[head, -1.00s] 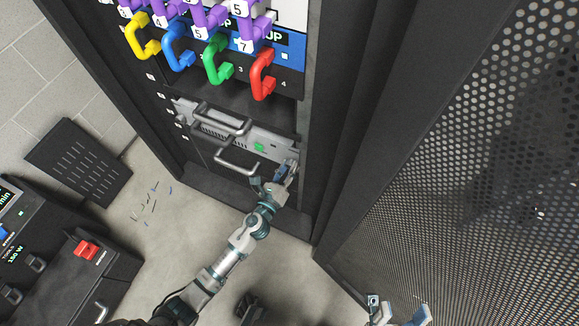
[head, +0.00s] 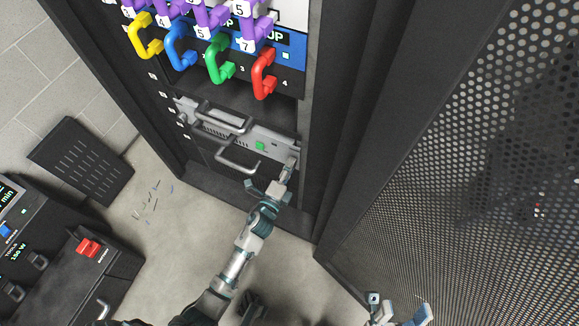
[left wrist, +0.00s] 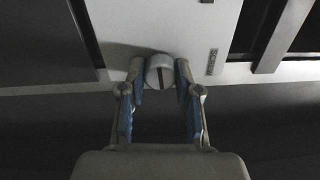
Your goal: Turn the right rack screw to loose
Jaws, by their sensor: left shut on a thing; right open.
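The right rack screw (left wrist: 160,72) shows in the left wrist view as a round grey head on the light panel, with a dark slot running about upright. My left gripper (left wrist: 160,80) has its blue-padded fingers on both sides of the head and is shut on it. In the head view my left gripper (head: 287,170) is at the right end of the silver rack unit (head: 240,135) and hides the screw there. My right gripper (head: 398,312) is open and empty at the bottom edge, away from the rack.
Yellow, blue, green and red handles (head: 263,75) stick out above the unit. A perforated door (head: 480,190) stands open at right.

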